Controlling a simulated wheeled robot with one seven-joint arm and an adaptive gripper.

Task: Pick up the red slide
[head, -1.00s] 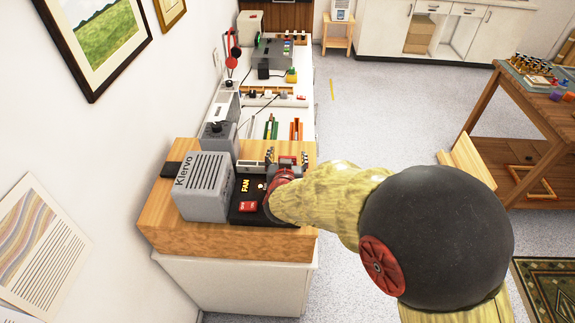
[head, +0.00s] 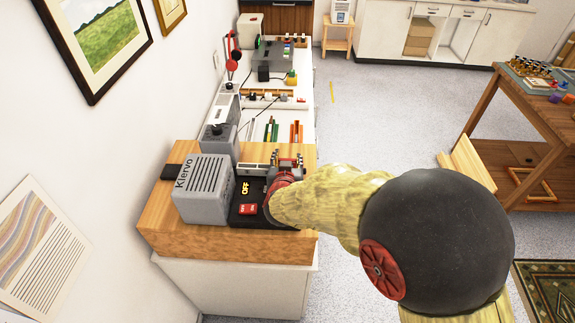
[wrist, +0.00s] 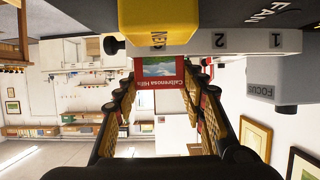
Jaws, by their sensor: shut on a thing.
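The red slide (wrist: 160,82) is a red-framed mount with a green landscape picture and the words "Calbrenosa Hills", upside down in the wrist view. It sits between the fingertips of my gripper (wrist: 165,76), which is shut on it. Its upper edge in that view meets the underside of a grey part marked 1 and 2 (wrist: 235,42); I cannot tell whether it is still seated there. In the head view my gripper (head: 287,162) is at the grey "Kiervo" projector's black base (head: 243,195), and the slide is hidden.
The projector's grey housing (head: 203,188) stands left of my gripper on a wooden block (head: 225,245). A yellow block (wrist: 158,22) and a grey "FOCUS" part (wrist: 275,78) are close to the fingers. Behind is a white worktop with several tools. The wall is at left; open floor at right.

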